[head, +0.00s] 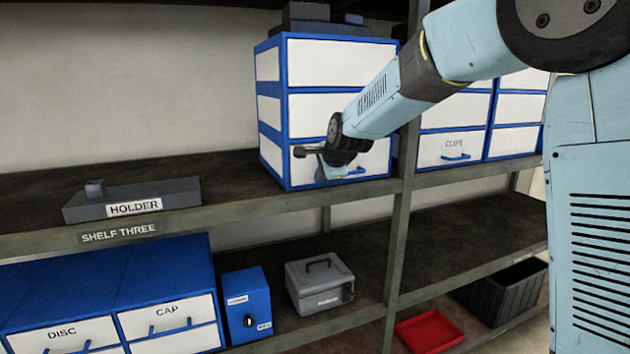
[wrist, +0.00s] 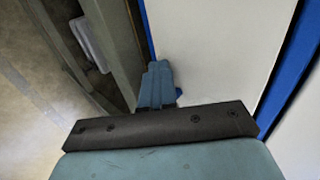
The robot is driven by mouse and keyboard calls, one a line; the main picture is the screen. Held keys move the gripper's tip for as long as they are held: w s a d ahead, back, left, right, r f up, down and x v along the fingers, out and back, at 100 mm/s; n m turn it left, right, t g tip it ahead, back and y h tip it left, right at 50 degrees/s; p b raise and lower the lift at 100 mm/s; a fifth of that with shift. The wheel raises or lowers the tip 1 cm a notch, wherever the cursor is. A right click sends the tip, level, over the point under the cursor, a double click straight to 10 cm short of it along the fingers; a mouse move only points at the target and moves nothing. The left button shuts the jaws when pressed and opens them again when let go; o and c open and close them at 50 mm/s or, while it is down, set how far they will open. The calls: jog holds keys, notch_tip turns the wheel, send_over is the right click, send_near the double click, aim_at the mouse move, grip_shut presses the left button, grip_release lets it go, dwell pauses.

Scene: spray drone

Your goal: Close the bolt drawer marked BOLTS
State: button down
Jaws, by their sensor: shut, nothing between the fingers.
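A blue cabinet (head: 268,97) with white drawer fronts stands on the upper shelf. Its bottom drawer (head: 376,157) has a blue handle (head: 357,171) and looks about flush with the drawers above. I cannot read BOLTS anywhere; my arm and gripper cover part of this front. My gripper (head: 323,174) is at the bottom drawer, just left of the handle, shut and empty. In the wrist view the shut fingers (wrist: 157,86) lie by a white front (wrist: 215,45), with a bit of blue handle (wrist: 179,92) beside them. Whether they touch it, I cannot tell.
A shelf post (head: 401,200) stands right of the cabinet, with a CLIPS drawer (head: 450,146) beyond it. A grey HOLDER block (head: 90,205) lies left on the shelf. Below are DISC (head: 62,335) and CAP (head: 168,318) drawers, a grey case (head: 320,285) and a red tray (head: 430,332).

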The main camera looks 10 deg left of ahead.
jog(key=shift+w+a+r, duration=0.15)
jog(key=shift+s+d, duration=0.35)
jog(key=shift+d, duration=0.15)
jog(key=s+d+r+n+h, duration=0.1)
jog(key=s+d+r, duration=0.3)
jog(key=s+d, duration=0.3)
jog(key=s+d+r+n, duration=0.2)
jog(key=s+d+r, duration=0.1)
jog(key=s+d, duration=0.45)
jog(key=s+d+f+n+g+h, duration=0.1)
jog(key=s+d+f+n+h, duration=0.1)
jog(key=s+d, duration=0.7)
jog(key=s+d+f+n+g+h, duration=0.1)
jog(key=s+d+f+n+h, duration=0.1)
jog(key=s+d+f+n, duration=0.2)
jog(key=s+d+n, duration=0.3)
jog(key=s+d, duration=0.3)
jog(key=s, duration=0.4)
jog(key=shift+f, duration=0.25)
